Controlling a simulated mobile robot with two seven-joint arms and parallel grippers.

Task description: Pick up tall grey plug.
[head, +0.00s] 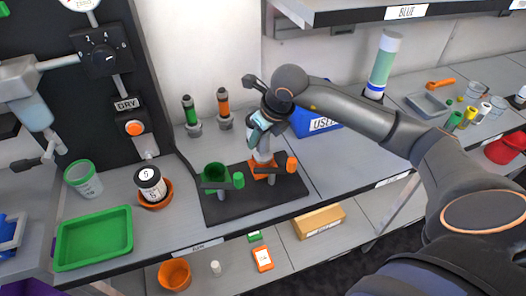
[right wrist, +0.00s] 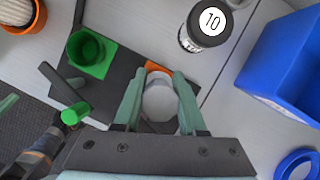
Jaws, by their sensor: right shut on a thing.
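The tall grey plug (right wrist: 159,102) is a pale grey cylinder. In the right wrist view it sits between the two green fingers of my right gripper (right wrist: 158,100), which is shut on it. In the head view the right gripper (head: 261,132) points down, with the pale plug (head: 263,156) below it. The plug stands over the orange holder (head: 266,174) on a dark base plate (head: 252,207); I cannot tell whether its lower end is clear of the holder.
A green holder with a green cup (head: 214,172) is just left of the plug. A blue bin (head: 316,122) stands to the right, partly behind my arm. A green tray (head: 93,238) lies at the front left.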

